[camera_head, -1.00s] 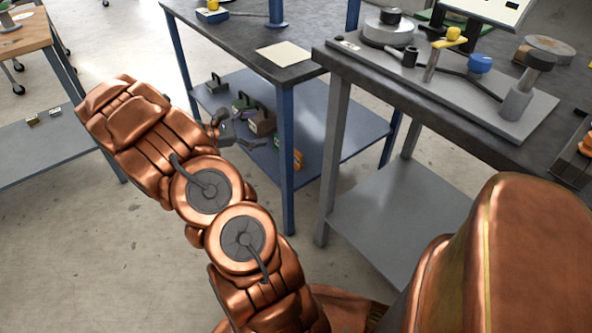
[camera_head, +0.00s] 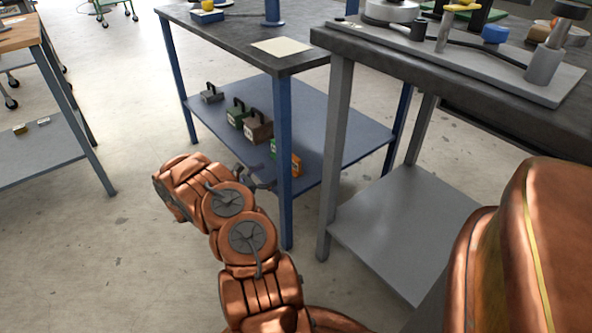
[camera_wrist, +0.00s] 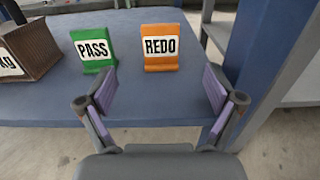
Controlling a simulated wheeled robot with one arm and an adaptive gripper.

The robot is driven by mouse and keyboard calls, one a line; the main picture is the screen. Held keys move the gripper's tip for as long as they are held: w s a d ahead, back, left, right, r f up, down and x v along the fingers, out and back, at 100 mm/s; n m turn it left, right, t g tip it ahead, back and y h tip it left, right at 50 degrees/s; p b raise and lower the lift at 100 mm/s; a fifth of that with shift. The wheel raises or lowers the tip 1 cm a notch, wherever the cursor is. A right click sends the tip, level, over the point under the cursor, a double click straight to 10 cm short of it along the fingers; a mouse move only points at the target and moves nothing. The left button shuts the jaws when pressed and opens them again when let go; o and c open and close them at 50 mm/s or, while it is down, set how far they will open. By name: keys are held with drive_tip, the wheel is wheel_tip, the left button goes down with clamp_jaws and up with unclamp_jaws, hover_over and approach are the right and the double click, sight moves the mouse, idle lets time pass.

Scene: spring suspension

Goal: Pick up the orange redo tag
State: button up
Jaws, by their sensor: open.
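The orange redo tag (camera_wrist: 161,63) stands upright near the front edge of the blue lower shelf, its white REDO label facing the wrist camera. In the head view the orange tag (camera_head: 294,166) is partly hidden by the blue table leg. My gripper (camera_wrist: 158,92) is open and empty in the wrist view, its fingers spread on both sides with the tag beyond and between them, not touching it. In the head view my gripper (camera_head: 262,180) shows small and dark at the shelf's front edge, left of the table leg.
A green PASS tag (camera_wrist: 93,50) stands just left of the orange one. A brown weight block (camera_wrist: 28,50) is further left. A blue table leg (camera_wrist: 256,45) rises close on the right. The blue shelf (camera_wrist: 120,104) is bare in front of the tags.

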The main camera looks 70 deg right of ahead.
sight(295, 160)
drive_tip(key=x, duration=0.1)
drive_tip(key=b+x, duration=0.1)
drive_tip(key=x, duration=0.3)
drive_tip(key=shift+d+f+b, duration=0.1)
drive_tip(key=shift+f+b, duration=0.15)
drive_tip(key=shift+b, duration=0.1)
drive_tip(key=shift+b+x, duration=1.05)
drive_tip(key=shift+x, duration=2.35)
drive_tip(key=shift+r, duration=0.1)
drive_tip(key=c, duration=1.2)
drive_tip(key=shift+c, duration=0.2)
drive_tip(key=shift+r, duration=0.1)
